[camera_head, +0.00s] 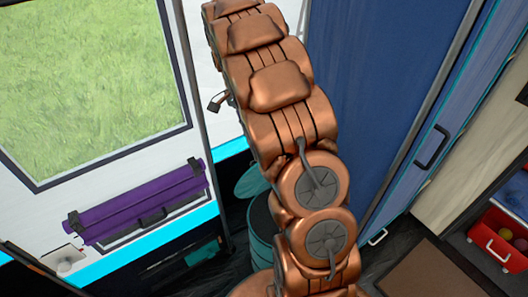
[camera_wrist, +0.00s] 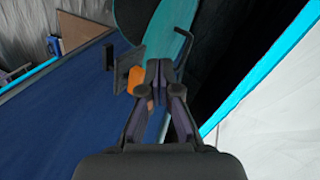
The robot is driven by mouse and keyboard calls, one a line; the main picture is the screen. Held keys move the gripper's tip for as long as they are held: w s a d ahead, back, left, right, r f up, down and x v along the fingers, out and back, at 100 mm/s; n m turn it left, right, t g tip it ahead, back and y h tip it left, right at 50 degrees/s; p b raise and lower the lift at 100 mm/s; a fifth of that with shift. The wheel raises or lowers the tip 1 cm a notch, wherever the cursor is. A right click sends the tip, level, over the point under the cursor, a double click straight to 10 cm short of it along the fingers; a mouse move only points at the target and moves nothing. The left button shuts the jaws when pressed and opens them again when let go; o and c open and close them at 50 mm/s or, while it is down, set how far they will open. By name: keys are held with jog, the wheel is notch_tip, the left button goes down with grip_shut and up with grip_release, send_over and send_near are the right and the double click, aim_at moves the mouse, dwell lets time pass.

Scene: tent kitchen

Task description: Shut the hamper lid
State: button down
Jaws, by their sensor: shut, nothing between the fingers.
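The hamper (camera_head: 261,228) looks like a round teal bin on the floor, partly hidden behind my arm in the head view. Its teal lid (camera_head: 250,182) stands raised and tilted above the bin's back edge. In the wrist view, a curved teal surface with a dark round area (camera_wrist: 172,28) lies beyond the fingertips; it looks like part of the hamper, but I cannot tell which part. My gripper (camera_wrist: 161,72) is shut and empty, with its tips just below that teal edge in the picture. I cannot tell whether they touch. I cannot make out the gripper in the head view.
A blue door panel (camera_head: 385,100) with a dark handle stands right of my arm. A white wall with a window and a purple roll (camera_head: 135,205) is at left. A red bin (camera_head: 500,240) sits low at right. A brown mat (camera_head: 430,272) lies on the floor.

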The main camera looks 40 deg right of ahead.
jog(key=w+d+f+m+p, duration=0.2)
jog(key=w+d+f+m, duration=0.15)
jog(key=w+d, duration=0.2)
jog(key=x, duration=0.3)
jog(key=p+x, duration=0.1)
jog(key=x, duration=0.6)
jog(key=shift+s+a+f, duration=0.1)
jog(key=shift+s+a, duration=0.15)
jog(key=shift+s, duration=0.15)
jog(key=shift+s+a+f+p, duration=0.1)
jog(key=shift+s+f+p, duration=0.15)
jog(key=shift+s, duration=0.5)
jog(key=shift+s+f+p, duration=0.15)
jog(key=shift+s+p, duration=0.1)
jog(key=shift+s, duration=0.45)
jog(key=shift+s, duration=0.1)
